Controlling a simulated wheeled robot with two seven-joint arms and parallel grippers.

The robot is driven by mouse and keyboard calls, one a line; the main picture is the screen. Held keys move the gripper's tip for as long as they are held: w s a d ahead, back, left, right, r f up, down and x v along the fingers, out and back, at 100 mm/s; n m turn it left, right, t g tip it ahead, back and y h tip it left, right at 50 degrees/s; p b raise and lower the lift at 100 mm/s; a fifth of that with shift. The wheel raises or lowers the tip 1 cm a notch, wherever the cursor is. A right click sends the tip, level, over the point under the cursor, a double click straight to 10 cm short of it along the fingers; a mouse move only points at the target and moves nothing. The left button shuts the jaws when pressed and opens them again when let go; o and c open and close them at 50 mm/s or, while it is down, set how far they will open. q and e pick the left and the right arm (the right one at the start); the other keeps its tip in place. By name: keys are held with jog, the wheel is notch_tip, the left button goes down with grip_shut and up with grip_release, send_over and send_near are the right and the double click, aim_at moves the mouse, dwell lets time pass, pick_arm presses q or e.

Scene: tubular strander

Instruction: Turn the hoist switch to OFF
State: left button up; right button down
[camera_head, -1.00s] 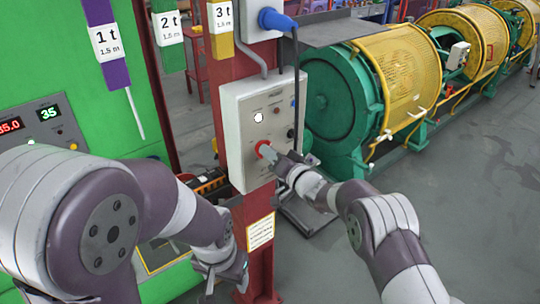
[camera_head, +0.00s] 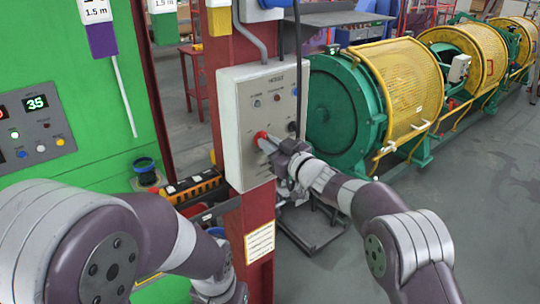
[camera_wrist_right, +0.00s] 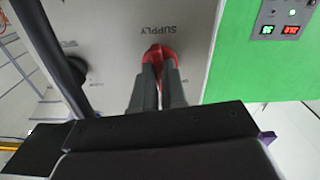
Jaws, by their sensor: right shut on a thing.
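The grey hoist box (camera_head: 262,120) is mounted on a red post. Its red switch knob (camera_head: 261,136) is on the lower front face. My right gripper (camera_head: 267,142) reaches it from the right and is shut on the knob. In the right wrist view, the two fingers (camera_wrist_right: 158,84) close on the red knob (camera_wrist_right: 160,54), below the printed word SUPPLY. The fingers hide part of the knob, and I cannot read its position marks. A round lamp (camera_head: 257,103) on the box looks unlit. My left gripper (camera_head: 232,292) is low at the bottom edge, its fingers not clear.
The red post (camera_head: 260,212) carries a paper label. A dark cable (camera_head: 297,75) hangs by the box's right side. A green machine with yellow mesh guards (camera_head: 402,83) stands behind to the right. A green panel (camera_head: 70,80) fills the left. Grey floor is open at right.

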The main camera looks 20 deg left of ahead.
jog(key=shift+n+b, duration=2.45)
jog(key=shift+n, duration=1.15)
jog(key=c, duration=1.2)
grip_release()
jog(key=b+v, duration=0.4)
jog(key=v, duration=0.8)
jog(key=shift+s+d+b, duration=0.2)
jog(key=shift+s+b, duration=0.05)
jog(key=shift+b, duration=0.1)
